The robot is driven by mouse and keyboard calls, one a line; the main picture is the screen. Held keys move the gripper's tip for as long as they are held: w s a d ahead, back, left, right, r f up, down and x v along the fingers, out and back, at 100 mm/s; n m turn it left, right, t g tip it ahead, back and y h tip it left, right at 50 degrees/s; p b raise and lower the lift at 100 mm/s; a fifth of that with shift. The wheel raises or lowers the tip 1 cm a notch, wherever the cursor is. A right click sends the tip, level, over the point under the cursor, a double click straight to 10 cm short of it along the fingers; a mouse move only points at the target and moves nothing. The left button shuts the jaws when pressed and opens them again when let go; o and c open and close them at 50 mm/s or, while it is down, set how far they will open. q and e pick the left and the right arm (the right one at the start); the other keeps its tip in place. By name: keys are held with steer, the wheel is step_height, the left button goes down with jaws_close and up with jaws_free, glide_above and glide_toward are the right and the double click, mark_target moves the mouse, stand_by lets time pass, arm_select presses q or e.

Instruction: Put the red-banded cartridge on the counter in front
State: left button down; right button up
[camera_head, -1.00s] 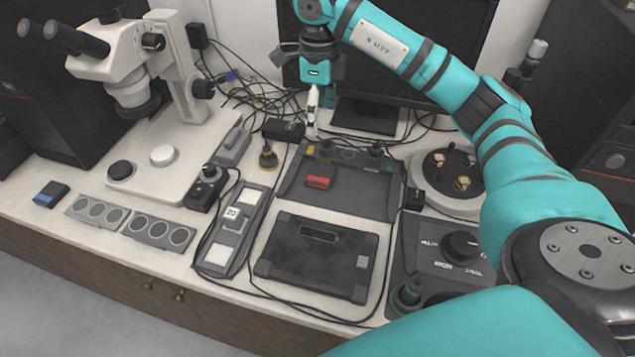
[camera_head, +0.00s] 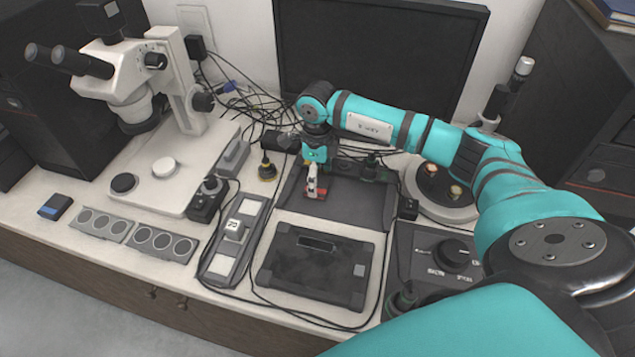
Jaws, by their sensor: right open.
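The red-banded cartridge (camera_head: 321,192) is a small block lying on the dark tray (camera_head: 345,212) behind the closed black case. My right gripper (camera_head: 312,187) comes down over it from above, open, with its fingers at the cartridge and hiding much of it. I cannot tell whether the fingers touch it. My left gripper is not in view.
A blue-banded cartridge (camera_head: 56,206) lies at the counter's left front. The microscope (camera_head: 130,80), grey ring plates (camera_head: 160,241), black case (camera_head: 317,268) and knob panel (camera_head: 440,258) crowd the counter (camera_head: 130,268). A round carousel (camera_head: 440,205) stands right. Narrow free strips show along the front.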

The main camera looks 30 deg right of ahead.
step_height(320, 180, down, 2)
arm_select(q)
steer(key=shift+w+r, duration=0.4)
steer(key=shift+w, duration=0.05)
arm_select(e)
steer(key=shift+f, duration=0.2)
steer(key=c, duration=1)
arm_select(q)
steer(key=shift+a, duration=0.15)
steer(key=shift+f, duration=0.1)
arm_select(e)
steer(key=shift+r, duration=0.15)
